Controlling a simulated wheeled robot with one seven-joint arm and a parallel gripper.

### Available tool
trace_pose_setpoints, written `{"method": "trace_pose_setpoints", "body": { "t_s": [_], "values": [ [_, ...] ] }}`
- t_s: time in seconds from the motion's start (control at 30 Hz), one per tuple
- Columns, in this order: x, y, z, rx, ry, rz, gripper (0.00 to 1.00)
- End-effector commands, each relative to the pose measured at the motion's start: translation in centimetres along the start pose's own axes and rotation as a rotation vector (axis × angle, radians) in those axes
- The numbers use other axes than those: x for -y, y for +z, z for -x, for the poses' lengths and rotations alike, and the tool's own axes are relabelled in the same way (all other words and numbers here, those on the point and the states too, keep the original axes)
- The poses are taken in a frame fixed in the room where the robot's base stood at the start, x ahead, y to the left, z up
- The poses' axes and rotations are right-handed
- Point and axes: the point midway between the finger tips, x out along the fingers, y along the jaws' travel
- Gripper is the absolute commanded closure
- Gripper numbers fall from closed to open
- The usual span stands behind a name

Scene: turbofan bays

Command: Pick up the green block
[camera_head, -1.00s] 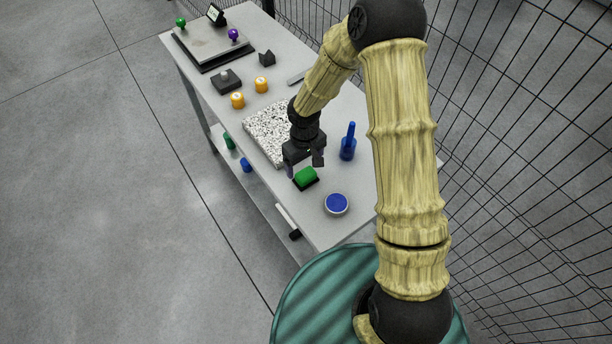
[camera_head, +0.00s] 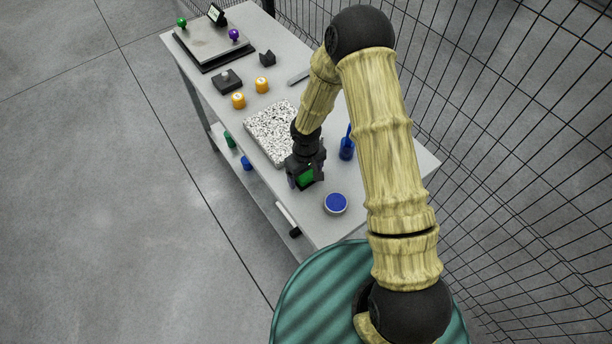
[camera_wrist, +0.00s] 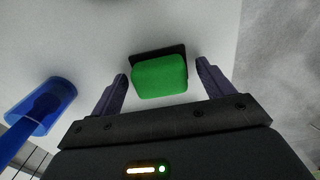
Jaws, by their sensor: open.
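The green block (camera_head: 305,175) has a black base and sits on the grey table near its front end. In the wrist view the green block (camera_wrist: 160,76) lies between and slightly beyond the two finger tips, with a gap on each side. My gripper (camera_head: 306,182) is open and low over the block, its fingers on either side of it. In the wrist view my gripper (camera_wrist: 162,82) shows both purple-grey fingers apart and nothing held. My gripper hides part of the block in the head view.
A round blue-topped tin (camera_head: 336,203) sits nearer the table's front. A speckled slab (camera_head: 268,132) lies behind. A wire fence (camera_head: 500,120) runs along the right.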

Motion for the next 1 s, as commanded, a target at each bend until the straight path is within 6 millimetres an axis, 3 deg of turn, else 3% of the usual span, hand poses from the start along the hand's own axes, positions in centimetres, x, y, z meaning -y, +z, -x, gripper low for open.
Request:
{"method": "trace_pose_setpoints", "body": {
  "t_s": [0.17, 0.4, 0.43, 0.77, 1.0],
  "values": [
    [0.0, 0.0, 0.0, 0.000, 0.000, 0.000, 0.20],
    [0.0, 0.0, 0.0, 0.000, 0.000, 0.000, 0.67],
    [0.0, 0.0, 0.0, 0.000, 0.000, 0.000, 0.70],
    [0.0, -0.1, 0.4, -0.002, 0.001, 0.000, 0.70],
    [-0.1, -0.1, 3.2, -0.005, 0.002, -0.003, 0.70]
  ]
}}
